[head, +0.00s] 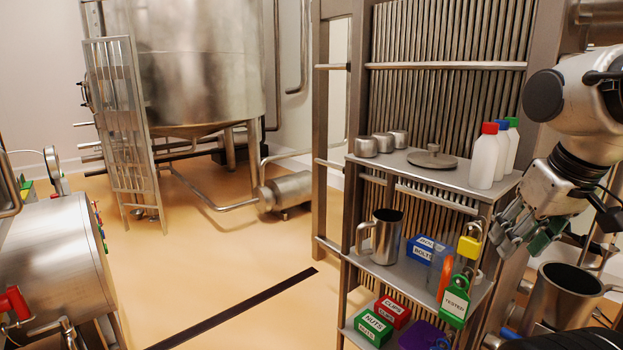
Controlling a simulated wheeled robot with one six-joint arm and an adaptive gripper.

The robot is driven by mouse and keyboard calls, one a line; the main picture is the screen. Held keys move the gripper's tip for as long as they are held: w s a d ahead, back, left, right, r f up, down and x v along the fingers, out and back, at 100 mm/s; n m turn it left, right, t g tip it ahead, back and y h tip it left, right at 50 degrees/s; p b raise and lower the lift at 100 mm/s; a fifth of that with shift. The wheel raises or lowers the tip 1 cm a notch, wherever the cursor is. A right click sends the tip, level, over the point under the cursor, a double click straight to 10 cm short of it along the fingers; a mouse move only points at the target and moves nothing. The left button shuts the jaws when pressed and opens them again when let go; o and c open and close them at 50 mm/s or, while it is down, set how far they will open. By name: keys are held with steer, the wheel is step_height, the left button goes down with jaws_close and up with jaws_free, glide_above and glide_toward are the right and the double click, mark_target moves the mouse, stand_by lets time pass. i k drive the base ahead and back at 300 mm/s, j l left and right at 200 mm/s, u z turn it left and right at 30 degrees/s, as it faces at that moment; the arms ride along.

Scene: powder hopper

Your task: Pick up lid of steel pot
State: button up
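A round steel lid (431,159) with a small upright knob lies flat on the top shelf of the rack, between the small steel cups and the white bottles. My gripper (520,232) hangs at the right, below and to the right of the top shelf, clear of the lid. It points down and left, and nothing is visibly held in it. The gap between its fingers is not clear from this angle. An open steel pot (566,296) without a lid stands at the lower right, below my gripper.
White bottles with red (487,157), blue and green caps stand right of the lid. Several small steel cups (382,143) stand left of it. The middle shelf holds a steel mug (381,237), a blue box (424,249) and padlocks. Open floor lies left of the rack.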

mark_target(432, 158)
steer(key=j+z, duration=0.2)
steer(key=z, duration=0.15)
steer(key=k+j+z, duration=0.15)
steer(key=z, duration=0.2)
steer(key=k+z, duration=0.1)
steer(key=z, duration=0.5)
